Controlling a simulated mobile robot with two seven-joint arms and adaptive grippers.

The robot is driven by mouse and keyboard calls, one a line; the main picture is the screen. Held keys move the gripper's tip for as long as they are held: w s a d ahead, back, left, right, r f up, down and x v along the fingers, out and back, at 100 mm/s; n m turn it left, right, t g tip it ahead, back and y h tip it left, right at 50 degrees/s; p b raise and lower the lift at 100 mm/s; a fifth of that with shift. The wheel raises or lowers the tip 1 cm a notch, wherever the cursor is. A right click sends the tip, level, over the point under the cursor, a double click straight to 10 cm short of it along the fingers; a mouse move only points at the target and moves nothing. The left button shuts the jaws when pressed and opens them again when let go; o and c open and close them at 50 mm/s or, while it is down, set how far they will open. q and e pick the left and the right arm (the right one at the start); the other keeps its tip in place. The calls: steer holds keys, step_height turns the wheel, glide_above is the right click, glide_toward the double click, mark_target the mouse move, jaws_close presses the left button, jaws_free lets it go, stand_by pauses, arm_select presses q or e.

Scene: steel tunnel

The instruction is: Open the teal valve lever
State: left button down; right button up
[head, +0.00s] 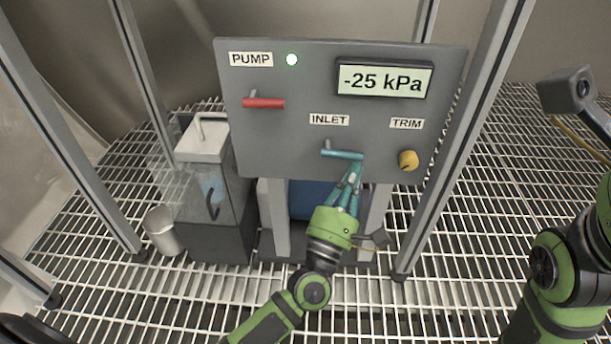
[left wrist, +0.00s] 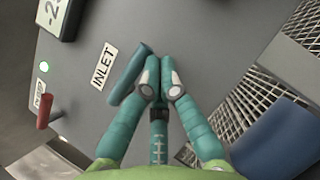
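The teal valve lever (head: 342,153) sits on the grey panel below the INLET label. It lies nearly level, its free end pointing right. In the left wrist view the lever (left wrist: 130,75) shows just left of the fingertips. My left gripper (head: 356,168) is at the lever's free end, just below it. Its teal fingers (left wrist: 161,82) are drawn together with the tips almost meeting, and nothing shows between them. The lever looks beside the fingers, not between them; I cannot tell whether they touch. My right gripper is out of view.
The grey panel (head: 290,130) also holds a red PUMP lever (head: 265,103), a lit green lamp (head: 292,59), a display (head: 384,80) reading -25 kPa and a yellow TRIM knob (head: 408,160). Metal posts flank it.

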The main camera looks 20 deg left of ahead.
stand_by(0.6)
arm_select(q)
steer(key=d+v, duration=0.1)
steer(key=v, duration=1.1)
steer(key=shift+a, duration=0.5)
steer(key=shift+r, duration=0.1)
